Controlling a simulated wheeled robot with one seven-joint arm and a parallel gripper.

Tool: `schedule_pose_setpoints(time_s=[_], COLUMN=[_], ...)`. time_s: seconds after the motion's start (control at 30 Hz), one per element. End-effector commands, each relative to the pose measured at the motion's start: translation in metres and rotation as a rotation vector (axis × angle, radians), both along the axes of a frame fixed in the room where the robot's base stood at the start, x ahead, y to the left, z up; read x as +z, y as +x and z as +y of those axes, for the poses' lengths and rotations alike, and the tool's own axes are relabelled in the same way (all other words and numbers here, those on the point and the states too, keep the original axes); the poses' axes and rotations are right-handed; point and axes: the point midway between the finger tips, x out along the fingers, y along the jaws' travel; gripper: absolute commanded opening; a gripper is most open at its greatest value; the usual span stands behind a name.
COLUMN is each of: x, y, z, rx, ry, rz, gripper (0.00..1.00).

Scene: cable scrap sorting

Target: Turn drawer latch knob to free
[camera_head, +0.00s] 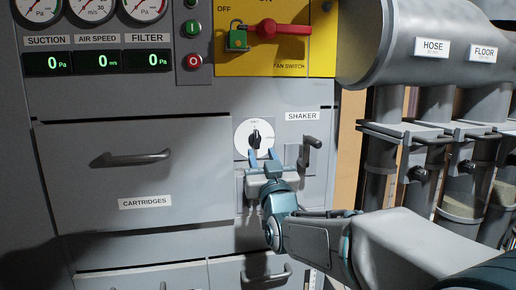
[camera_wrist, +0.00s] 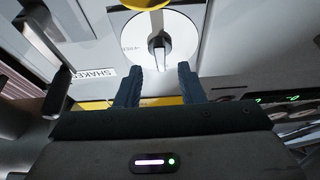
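A dark knob (camera_head: 255,138) sits on a white round dial (camera_head: 241,144) to the right of the cartridges drawer, below and left of the SHAKER label. In the head view its pointer looks about upright. In the wrist view the knob (camera_wrist: 158,43) and dial (camera_wrist: 185,35) lie beyond my fingertips, with small print on the dial too blurred to read. My gripper (camera_head: 263,156) is open, its two blue fingers spread just at the lower edge of the dial.
A dark crank handle (camera_head: 312,150) stands out close to the right of my gripper. The cartridges drawer (camera_head: 70,170) with its bar handle (camera_head: 137,159) looks closed at left. A yellow fan switch panel (camera_head: 290,60) with a red lever (camera_head: 285,29) and green padlock is above.

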Motion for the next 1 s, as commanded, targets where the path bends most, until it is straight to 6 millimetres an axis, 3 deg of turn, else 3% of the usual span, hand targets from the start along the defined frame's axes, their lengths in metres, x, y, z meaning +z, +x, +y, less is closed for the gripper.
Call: schedule_pose_setpoints(time_s=[0.3, 0.73, 0.87, 1.0], x=[0.015, 0.018, 0.018, 0.018], y=[0.036, 0.043, 0.043, 0.043], z=[0.011, 0.013, 0.013, 0.013], rx=[0.001, 0.001, 0.001, 0.001], ry=[0.000, -0.001, -0.001, -0.001], rz=[0.000, 0.001, 0.001, 0.001], gripper=[0.35, 0.35, 0.02, 0.00])
